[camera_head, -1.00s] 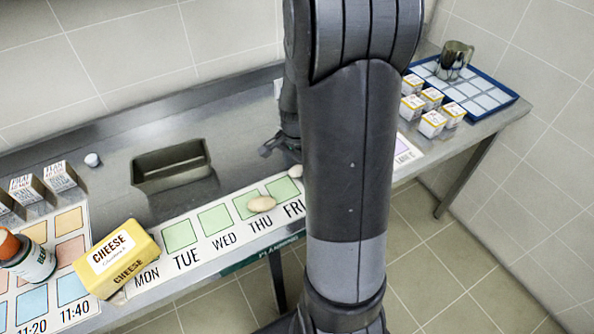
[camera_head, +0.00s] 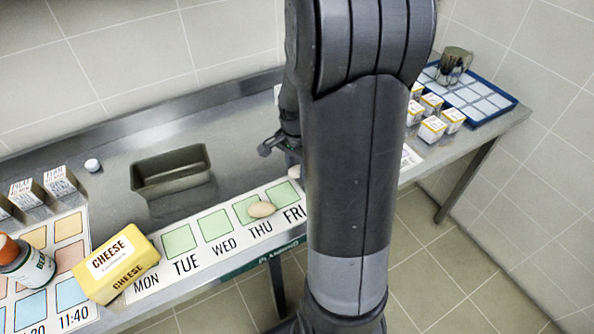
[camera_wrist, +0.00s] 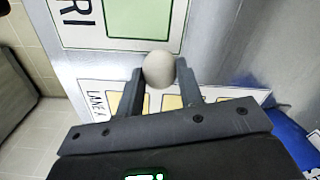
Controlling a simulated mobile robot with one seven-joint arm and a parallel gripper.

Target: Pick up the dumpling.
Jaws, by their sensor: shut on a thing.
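A pale, rounded dumpling (camera_wrist: 159,68) sits between the two fingers of my gripper (camera_wrist: 161,80) in the wrist view, with a finger against each side. My gripper is shut on it, near the end of the FRI cell. In the head view my arm hides most of the gripper, and only a sliver of the dumpling (camera_head: 294,172) shows beside the arm. A second pale, oval piece (camera_head: 261,209) lies on the weekday strip (camera_head: 152,274) above THU, apart from my gripper.
A dark empty bin (camera_head: 170,188) stands behind the strip. A yellow cheese block (camera_head: 115,264) and a bottle (camera_head: 30,262) are at left. Several small cartons (camera_head: 432,129) and a blue-rimmed tray (camera_head: 510,100) with a mug (camera_head: 454,65) are at right. Bare steel surrounds the bin.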

